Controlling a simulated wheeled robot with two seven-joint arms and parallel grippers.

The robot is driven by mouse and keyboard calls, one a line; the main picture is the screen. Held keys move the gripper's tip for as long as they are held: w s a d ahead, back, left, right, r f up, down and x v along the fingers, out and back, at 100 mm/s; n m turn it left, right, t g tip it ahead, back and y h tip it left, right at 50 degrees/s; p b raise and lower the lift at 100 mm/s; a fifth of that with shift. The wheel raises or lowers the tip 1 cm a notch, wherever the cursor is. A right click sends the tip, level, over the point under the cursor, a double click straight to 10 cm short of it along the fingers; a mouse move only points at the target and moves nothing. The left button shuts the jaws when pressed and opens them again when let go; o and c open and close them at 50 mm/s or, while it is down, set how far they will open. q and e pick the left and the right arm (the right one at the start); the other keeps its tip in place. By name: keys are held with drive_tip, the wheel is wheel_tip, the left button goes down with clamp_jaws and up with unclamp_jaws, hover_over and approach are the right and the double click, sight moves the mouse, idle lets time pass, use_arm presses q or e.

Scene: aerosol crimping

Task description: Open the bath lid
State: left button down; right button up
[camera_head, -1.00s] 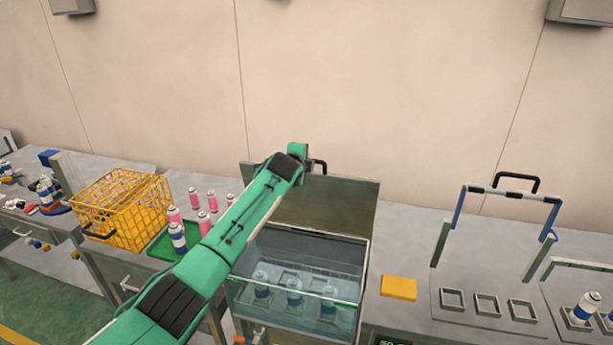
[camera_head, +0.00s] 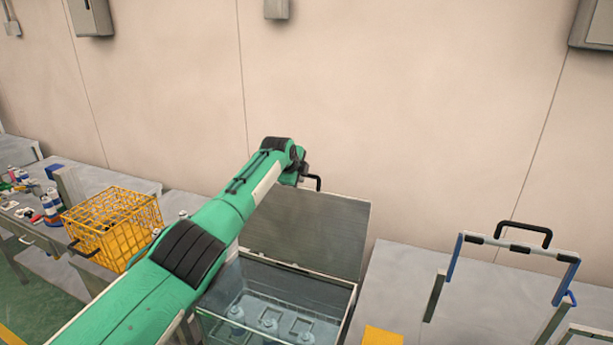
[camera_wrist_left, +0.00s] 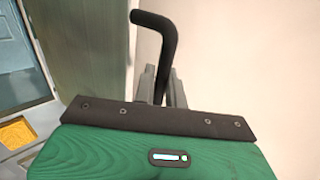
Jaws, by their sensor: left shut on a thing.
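The bath lid (camera_head: 318,228) stands raised at the back of the glass-walled bath (camera_head: 285,292), whose top is uncovered. Its black handle (camera_head: 313,181) is at the lid's upper edge. It also shows in the left wrist view as a bent black bar (camera_wrist_left: 158,45). My left gripper (camera_wrist_left: 164,90) is shut on the handle, with a grey finger on each side of it. In the head view the left gripper (camera_head: 302,176) is partly hidden by my green arm. Several cans (camera_head: 268,322) stand inside the bath. My right gripper is not in view.
A yellow wire basket (camera_head: 115,225) stands on the bench at left. A yellow block (camera_head: 382,336) lies right of the bath. A frame with a black handle (camera_head: 523,245) stands further right. The wall is close behind the lid.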

use_arm(q)
drive_tip(key=shift+f, duration=0.2)
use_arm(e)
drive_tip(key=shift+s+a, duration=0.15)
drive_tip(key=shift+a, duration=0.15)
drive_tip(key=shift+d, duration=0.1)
use_arm(q)
drive_tip(key=c, duration=1.6)
unclamp_jaws()
drive_tip(key=shift+o, duration=0.5)
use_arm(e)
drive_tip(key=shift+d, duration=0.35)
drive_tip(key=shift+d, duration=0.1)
